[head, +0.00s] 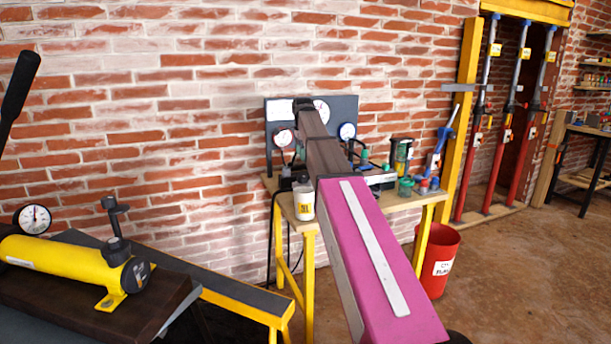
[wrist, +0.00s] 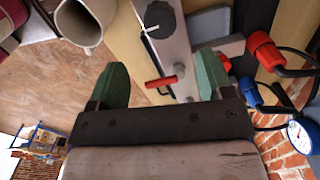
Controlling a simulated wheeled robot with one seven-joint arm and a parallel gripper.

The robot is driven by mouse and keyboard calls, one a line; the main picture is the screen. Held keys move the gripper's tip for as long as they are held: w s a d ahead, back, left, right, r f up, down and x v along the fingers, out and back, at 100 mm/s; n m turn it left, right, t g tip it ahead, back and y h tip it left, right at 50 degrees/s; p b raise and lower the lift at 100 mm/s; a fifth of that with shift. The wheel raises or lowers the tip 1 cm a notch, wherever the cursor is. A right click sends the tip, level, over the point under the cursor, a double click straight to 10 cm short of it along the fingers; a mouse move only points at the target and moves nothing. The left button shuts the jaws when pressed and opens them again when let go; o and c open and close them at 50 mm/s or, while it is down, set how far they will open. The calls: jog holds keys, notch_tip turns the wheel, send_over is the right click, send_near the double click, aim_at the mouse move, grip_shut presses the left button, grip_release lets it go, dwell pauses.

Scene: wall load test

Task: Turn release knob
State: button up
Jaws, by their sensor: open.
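In the wrist view, my gripper (wrist: 162,80) is open, with its two green fingertips apart on either side of a pale metal block (wrist: 176,50). A red T-shaped handle (wrist: 160,82) on this block shows between the fingertips, touching neither as far as I can see. A dark round knob (wrist: 167,20) with a white line sits further along the block, beyond the fingertips. I cannot tell for sure which of these is the release knob. In the head view, my arm hides the gripper and most of the block.
Red (wrist: 262,50) and blue (wrist: 250,92) hose fittings with black hoses crowd the right of the wrist view. A beige cup-like container (wrist: 85,22) stands at upper left. In the head view, a gauge panel (head: 352,106) backs the bench; a white bottle (head: 304,200) stands near its front edge.

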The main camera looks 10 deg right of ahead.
aim_at(303, 175)
notch_tip(303, 175, down, 10)
dwell(0.5)
jog(key=c, duration=0.9)
